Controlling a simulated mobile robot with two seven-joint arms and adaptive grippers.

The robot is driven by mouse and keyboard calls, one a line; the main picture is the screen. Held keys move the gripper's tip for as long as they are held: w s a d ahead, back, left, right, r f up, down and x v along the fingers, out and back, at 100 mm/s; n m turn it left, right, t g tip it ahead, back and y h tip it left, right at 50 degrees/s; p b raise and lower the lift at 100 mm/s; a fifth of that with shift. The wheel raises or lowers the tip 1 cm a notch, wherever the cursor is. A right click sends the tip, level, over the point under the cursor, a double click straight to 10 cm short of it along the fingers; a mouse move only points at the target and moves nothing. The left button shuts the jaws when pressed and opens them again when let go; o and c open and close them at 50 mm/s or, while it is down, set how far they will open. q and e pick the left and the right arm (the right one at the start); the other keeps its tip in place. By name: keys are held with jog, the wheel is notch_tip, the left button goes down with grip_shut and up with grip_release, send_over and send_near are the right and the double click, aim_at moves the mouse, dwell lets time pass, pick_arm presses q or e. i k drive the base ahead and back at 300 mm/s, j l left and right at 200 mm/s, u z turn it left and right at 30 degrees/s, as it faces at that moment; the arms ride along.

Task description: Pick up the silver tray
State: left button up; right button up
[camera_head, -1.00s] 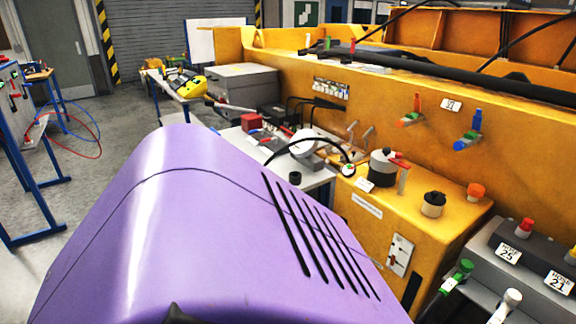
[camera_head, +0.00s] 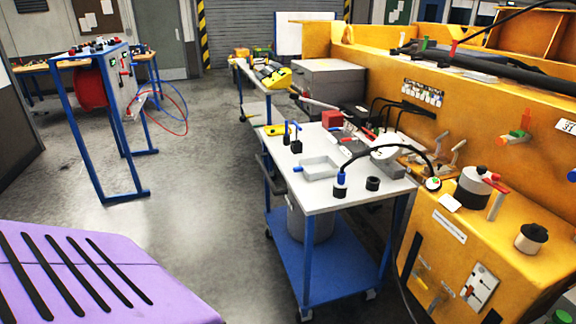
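A small rectangular silver-grey tray (camera_head: 320,167) lies on the white top of a blue-framed cart (camera_head: 340,200), near its left front edge. It is seen from above and its near wall and rim show. It appears empty. Neither of my grippers is in the head view, so whether they are open or shut does not show.
Black-based pieces with blue tops (camera_head: 341,186) stand close to the tray, with a black cylinder (camera_head: 372,184) to the right. A red block (camera_head: 332,118) lies behind. A yellow machine (camera_head: 500,190) borders the cart's right side. Grey floor (camera_head: 200,210) is open to the left.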

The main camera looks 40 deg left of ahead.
aim_at(317, 168)
jog(key=u, duration=1.15)
